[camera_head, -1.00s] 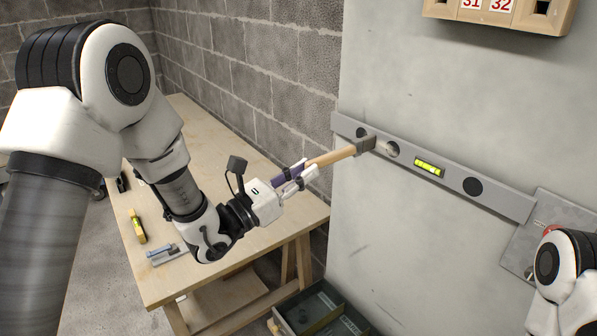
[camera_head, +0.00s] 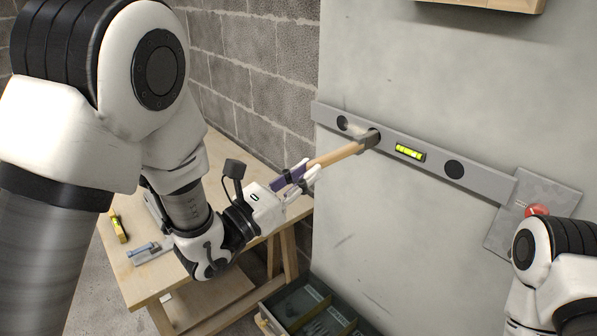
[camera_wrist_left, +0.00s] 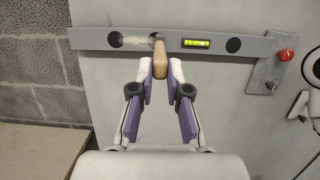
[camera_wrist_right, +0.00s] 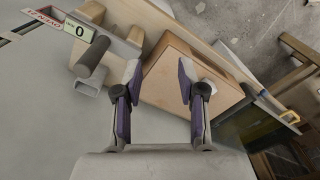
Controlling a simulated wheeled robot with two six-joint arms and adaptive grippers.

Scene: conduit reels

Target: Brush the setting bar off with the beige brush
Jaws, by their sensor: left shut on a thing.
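The setting bar (camera_head: 490,183), a long grey bar with dark round holes and a yellow-green vial, runs slantwise across a pale upright panel. My left gripper (camera_head: 304,177) is shut on the beige brush (camera_head: 337,155) by its handle. The brush's grey-brown head meets the bar's face around the second hole, partly hiding it. A pale, dusty-looking patch (camera_wrist_left: 136,39) lies on the bar left of the brush in the left wrist view. My right gripper (camera_wrist_right: 160,78) is open and empty in its wrist view; only its arm shows in the head view.
A grey plate with a red knob (camera_head: 536,211) is at the bar's right end. A wooden bench (camera_head: 140,283) at left carries a yellow level (camera_head: 118,228) and a blue-handled tool (camera_head: 147,250). A compartmented bin (camera_head: 310,305) stands below. A wooden box (camera_wrist_right: 195,80) shows in the right wrist view.

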